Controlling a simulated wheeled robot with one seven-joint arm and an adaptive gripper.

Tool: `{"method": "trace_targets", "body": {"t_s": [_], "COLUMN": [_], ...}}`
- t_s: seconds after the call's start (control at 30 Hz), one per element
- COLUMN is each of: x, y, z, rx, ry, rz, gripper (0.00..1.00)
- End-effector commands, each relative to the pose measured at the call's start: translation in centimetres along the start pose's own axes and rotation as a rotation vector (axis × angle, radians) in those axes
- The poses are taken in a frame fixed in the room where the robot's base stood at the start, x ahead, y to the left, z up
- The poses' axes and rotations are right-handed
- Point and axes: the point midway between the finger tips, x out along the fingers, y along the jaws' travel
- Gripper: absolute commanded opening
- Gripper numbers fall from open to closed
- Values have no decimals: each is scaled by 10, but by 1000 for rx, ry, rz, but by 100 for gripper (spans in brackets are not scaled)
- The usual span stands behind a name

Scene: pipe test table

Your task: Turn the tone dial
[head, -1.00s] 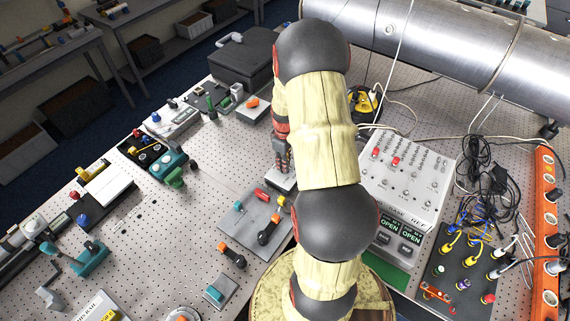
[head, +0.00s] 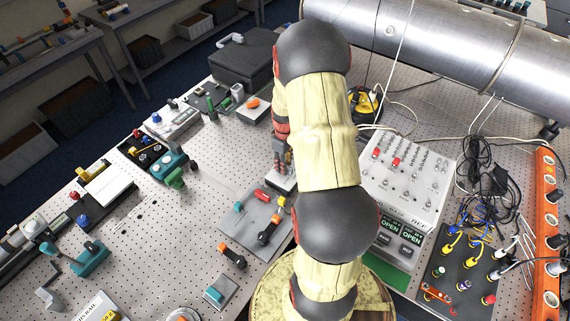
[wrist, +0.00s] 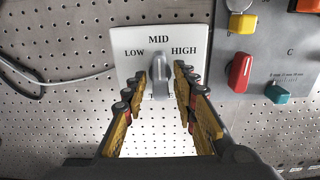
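The tone dial is a grey pointer knob (wrist: 160,80) on a white plate (wrist: 136,42) lettered LOW, MID and HIGH. In the wrist view the knob points up, roughly at MID. My gripper (wrist: 169,72) is partly open. Its two fingers stand on either side of the knob, and a gap shows between the tips. I cannot tell whether they touch it. The bottom of the plate, with more lettering, is partly hidden by the fingers. In the head view my gripper (head: 280,152) is above the plate (head: 281,183), and the knob is hidden.
Right of the plate in the wrist view is a grey panel with a red handle (wrist: 239,72), a yellow knob (wrist: 242,23) and a teal knob (wrist: 277,93). A cable (wrist: 40,82) lies at the left.

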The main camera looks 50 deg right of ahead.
Motion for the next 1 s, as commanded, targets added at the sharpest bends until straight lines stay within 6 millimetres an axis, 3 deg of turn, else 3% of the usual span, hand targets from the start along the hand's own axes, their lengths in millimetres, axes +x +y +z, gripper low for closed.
{"method": "trace_targets", "body": {"t_s": [0.47, 1.0], "x": [-6, -101], "y": [0, 0], "z": [0, 0], "rx": [0, 0], "ry": [0, 1], "rz": [0, 1], "gripper": [35, 35]}}
